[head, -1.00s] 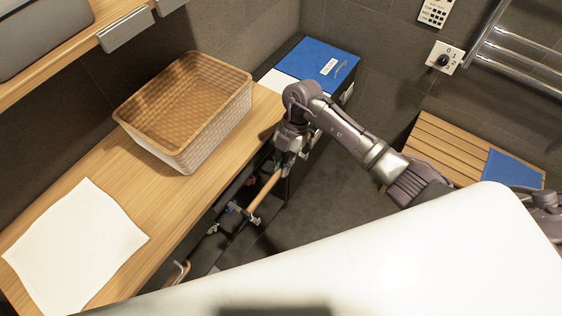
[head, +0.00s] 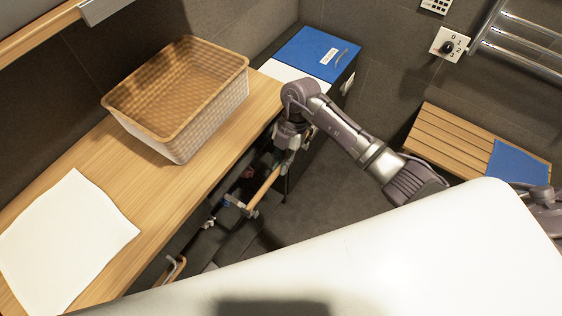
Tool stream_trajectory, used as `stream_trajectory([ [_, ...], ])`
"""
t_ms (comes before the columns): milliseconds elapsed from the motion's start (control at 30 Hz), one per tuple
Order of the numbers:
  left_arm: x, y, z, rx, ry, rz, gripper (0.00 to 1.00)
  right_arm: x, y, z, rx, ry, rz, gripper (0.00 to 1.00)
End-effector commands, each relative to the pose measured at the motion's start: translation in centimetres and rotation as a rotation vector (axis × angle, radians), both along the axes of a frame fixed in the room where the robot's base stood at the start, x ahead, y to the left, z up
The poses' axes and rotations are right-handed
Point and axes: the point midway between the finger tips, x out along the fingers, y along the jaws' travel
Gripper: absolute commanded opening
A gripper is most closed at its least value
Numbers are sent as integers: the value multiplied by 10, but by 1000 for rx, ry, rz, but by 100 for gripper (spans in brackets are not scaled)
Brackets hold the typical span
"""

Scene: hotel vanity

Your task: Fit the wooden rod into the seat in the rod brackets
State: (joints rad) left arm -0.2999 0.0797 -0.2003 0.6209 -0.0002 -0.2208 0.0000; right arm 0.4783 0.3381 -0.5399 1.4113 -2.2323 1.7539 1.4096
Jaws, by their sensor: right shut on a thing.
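The wooden rod (head: 264,188) is a light brown bar below the front edge of the vanity counter. It slants from my right gripper down to the left. My right gripper (head: 284,160) is shut on its upper end, and the fingertips are partly hidden in shadow. The rod's lower end is beside a small metal and blue fitting (head: 236,204), which may be one of the rod brackets. I cannot tell whether the rod touches it or sits in a seat. My left gripper is not in view.
The wooden counter (head: 150,190) carries a wicker basket (head: 205,122) and a white cloth (head: 65,240). A blue-topped dark box (head: 312,52) stands behind my right wrist. A slatted bench (head: 450,140) is at the right. Dark floor lies between.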

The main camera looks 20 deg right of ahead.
Motion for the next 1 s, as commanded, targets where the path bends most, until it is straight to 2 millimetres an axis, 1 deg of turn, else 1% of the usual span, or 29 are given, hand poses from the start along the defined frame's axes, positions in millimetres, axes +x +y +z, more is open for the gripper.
stream_trajectory([
  [33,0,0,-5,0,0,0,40,0,0,-5,1,1,0,0],
  [533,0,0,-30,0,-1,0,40,0,0,-30,0,1,0,0],
  [800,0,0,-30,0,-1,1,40,0,0,-36,-1,1,0,0],
  [1000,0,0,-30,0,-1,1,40,0,0,-37,0,0,0,0],
])
